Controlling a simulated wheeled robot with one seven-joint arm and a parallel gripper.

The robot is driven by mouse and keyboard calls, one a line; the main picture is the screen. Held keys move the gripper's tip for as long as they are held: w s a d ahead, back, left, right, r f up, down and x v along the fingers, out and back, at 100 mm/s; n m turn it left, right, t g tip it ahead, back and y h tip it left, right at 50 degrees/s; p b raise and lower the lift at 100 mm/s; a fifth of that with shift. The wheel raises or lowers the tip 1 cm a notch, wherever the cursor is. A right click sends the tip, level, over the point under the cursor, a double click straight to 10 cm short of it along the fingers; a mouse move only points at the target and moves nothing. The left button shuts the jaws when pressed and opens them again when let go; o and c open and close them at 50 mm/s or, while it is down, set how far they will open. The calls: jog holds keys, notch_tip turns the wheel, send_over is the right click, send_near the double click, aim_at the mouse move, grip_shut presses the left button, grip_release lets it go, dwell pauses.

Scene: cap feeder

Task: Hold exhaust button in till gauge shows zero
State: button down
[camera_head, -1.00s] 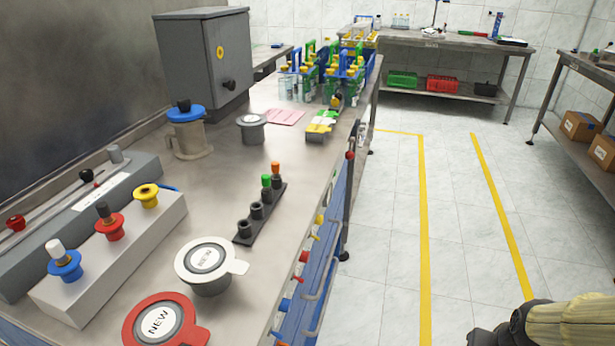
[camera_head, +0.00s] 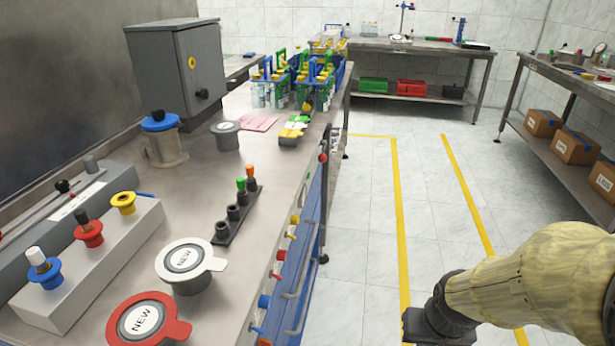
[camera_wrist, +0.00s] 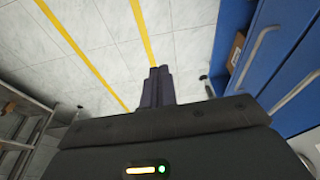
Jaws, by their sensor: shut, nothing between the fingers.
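My gripper (camera_wrist: 158,74) shows in the wrist view with its dark fingers together and empty, over the tiled floor. In the head view my arm comes in at the lower right, to the right of the bench and well apart from it; the fingers cannot be made out there. I cannot tell which part is the exhaust button. Coloured knobs line the bench's front side, among them a yellow knob (camera_head: 294,219), a red knob (camera_head: 281,254) and a blue knob (camera_head: 264,301). I see no readable gauge in either view.
The steel bench (camera_head: 213,279) bears a red-rimmed NEW pot (camera_head: 179,331), a white-rimmed NEW pot (camera_head: 213,264), a grey cabinet (camera_head: 172,75) and bottle carriers (camera_head: 327,92). Long handles (camera_head: 304,265) stick out from its blue front. Tiled floor with yellow lines (camera_head: 402,240) is free.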

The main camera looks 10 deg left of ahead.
jog(key=w+a+r+t+y+p, duration=0.1)
jog(key=w+r+t+p, duration=0.15)
jog(key=w, duration=0.55)
jog(key=w+a+r+n+t+p, duration=0.1)
jog(key=w+a+p, duration=0.15)
jog(key=w, duration=0.45)
jog(key=w+a+r+t+y+p, duration=0.15)
jog(key=w+p, duration=0.25)
jog(key=w, duration=0.4)
jog(key=w+a+r+t+y+p, duration=0.2)
jog(key=w+a+t+y+p, duration=0.1)
jog(key=w+a+y+p, duration=0.2)
jog(key=w+a+r+t+y+p, duration=0.2)
jog(key=w+a+y+p, duration=0.3)
jog(key=w, duration=0.3)
jog(key=shift+r+t+y+p, duration=0.35)
jog(key=shift+t+y, duration=0.1)
jog(key=shift+t, duration=0.35)
jog(key=shift+w, duration=0.1)
jog(key=a, duration=0.8)
jog(key=shift+w+a, duration=0.15)
jog(key=shift+a, duration=0.2)
